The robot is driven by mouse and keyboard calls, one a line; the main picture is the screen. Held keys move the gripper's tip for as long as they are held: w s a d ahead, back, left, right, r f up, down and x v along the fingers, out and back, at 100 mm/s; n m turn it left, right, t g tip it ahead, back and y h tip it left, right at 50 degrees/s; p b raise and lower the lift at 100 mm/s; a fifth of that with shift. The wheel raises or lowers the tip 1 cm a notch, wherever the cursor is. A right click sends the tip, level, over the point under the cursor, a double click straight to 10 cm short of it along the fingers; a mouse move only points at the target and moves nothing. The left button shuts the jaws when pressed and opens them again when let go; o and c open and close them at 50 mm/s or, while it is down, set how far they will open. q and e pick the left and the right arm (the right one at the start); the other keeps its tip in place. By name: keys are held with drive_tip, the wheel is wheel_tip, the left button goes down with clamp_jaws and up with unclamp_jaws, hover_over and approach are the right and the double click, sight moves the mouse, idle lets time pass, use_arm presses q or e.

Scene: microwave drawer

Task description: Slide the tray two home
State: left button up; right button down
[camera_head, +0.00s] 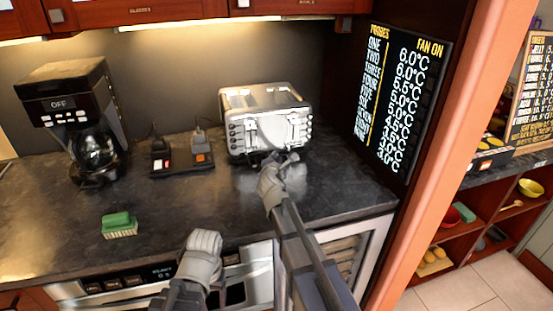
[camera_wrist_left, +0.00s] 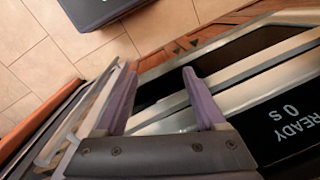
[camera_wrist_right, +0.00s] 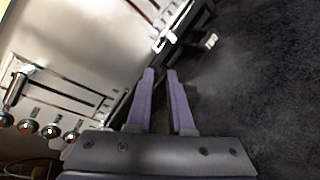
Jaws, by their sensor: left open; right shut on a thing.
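The silver toaster (camera_head: 265,125) stands on the dark counter, with levers and slots on its near face. It also fills the upper left of the right wrist view (camera_wrist_right: 75,65). My right gripper (camera_head: 284,160) is at the toaster's lower front edge. In the right wrist view its fingers (camera_wrist_right: 160,72) are nearly together on a thin dark part at the toaster's base, apparently a tray; the fingers hide most of it, and no number shows. My left gripper (camera_wrist_left: 158,80) is open and empty, in front of the microwave drawer (camera_wrist_left: 225,95).
A coffee maker (camera_head: 75,115), a small dark tray with gadgets (camera_head: 182,160) and a green sponge (camera_head: 118,222) stand left on the counter. The counter before the toaster is clear.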

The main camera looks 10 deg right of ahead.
drive_tip(key=shift+w, duration=0.6)
drive_tip(key=c, duration=0.8)
unclamp_jaws()
drive_tip(key=shift+c, duration=0.2)
drive_tip(key=p+v, duration=0.2)
drive_tip(key=v, duration=0.6)
drive_tip(key=shift+w, duration=0.1)
